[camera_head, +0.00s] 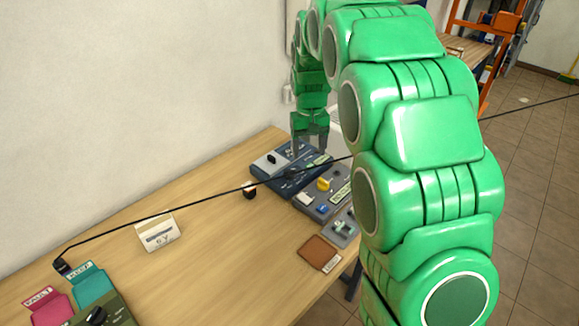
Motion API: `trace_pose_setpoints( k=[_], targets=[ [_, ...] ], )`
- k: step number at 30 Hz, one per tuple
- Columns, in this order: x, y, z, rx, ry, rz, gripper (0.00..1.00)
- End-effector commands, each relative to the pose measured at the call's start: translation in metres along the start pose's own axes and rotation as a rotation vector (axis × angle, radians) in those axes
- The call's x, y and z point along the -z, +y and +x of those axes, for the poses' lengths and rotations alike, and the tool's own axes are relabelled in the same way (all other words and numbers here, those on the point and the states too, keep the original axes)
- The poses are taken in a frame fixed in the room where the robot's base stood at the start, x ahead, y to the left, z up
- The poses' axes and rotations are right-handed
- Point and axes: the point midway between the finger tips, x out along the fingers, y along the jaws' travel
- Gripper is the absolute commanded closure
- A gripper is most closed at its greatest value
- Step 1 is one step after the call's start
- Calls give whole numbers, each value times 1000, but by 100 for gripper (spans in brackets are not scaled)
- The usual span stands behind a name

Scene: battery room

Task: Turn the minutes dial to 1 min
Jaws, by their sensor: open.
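My gripper (309,147) points down over the far part of the dark blue box (290,184) at the back of the table. Its two fingers are apart and nothing shows between them. The box has a pale panel with a small black knob (271,159) at its left; other controls beside the fingers are too small to make out. I cannot read which knob is the minutes dial. Whether the fingers touch the box or stand around a dial cannot be told from here.
A grey box with a yellow knob (323,184) stands just in front. A black cable crosses the view.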

Motion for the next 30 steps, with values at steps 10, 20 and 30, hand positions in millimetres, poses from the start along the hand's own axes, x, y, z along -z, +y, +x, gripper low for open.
trace_pose_setpoints(
  k=[10,20,30],
  targets=[
    [72,-20,45,4,20,-49,31],
    [105,-33,69,8,34,-75,31],
    [107,-34,89,8,34,-76,31]
  ],
)
